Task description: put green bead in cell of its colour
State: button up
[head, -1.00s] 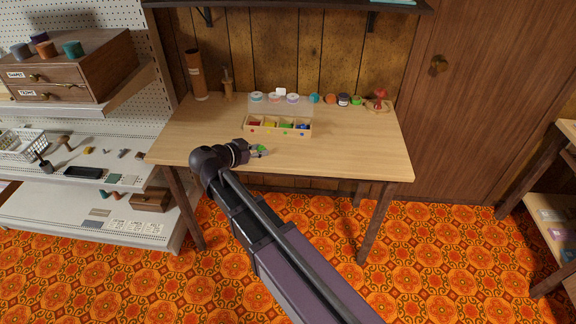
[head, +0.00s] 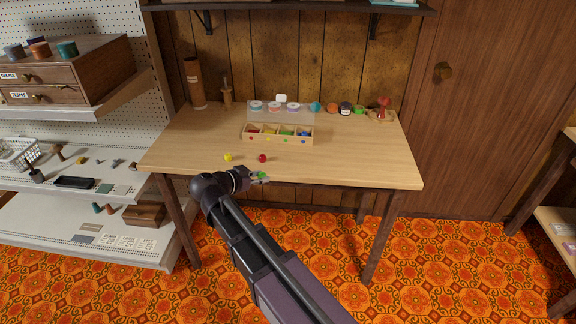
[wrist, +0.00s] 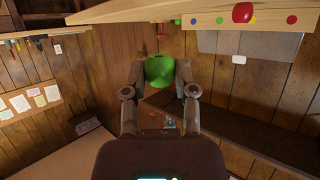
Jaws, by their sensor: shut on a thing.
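My gripper (head: 264,177) is shut on the green bead (wrist: 160,70). The bead sits between both fingertips in the wrist view and also shows in the head view (head: 261,175). In the head view, the gripper is at the table's front edge, in front of the sorting box. The wooden sorting box (head: 278,140) stands farther back on the table, with red, yellow, green and blue cells in a row from left to right. Its green cell (head: 286,132) is third from the left. Coloured dots mark its front wall.
A yellow bead (head: 228,157) and a red bead (head: 262,158) lie on the wooden table (head: 365,165) between gripper and box. Spools and jars, including a dark jar (head: 345,108), stand along the back. The table's right front is clear.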

jog(key=b, duration=0.1)
send_over(286, 165)
jog(key=s+a, duration=0.1)
jog(key=s, duration=0.1)
jog(key=shift+f, duration=0.6)
jog(key=shift+w+d, duration=0.15)
jog(key=shift+w, duration=0.25)
jog(key=shift+w+d+f+b, duration=0.4)
jog(key=shift+w+f+b, duration=0.4)
jog(key=shift+b, duration=0.2)
jog(key=shift+s+f+b, duration=0.1)
jog(key=shift+f+b, duration=0.75)
jog(key=shift+f, duration=0.05)
jog(key=shift+f, duration=0.2)
jog(key=o, duration=0.7)
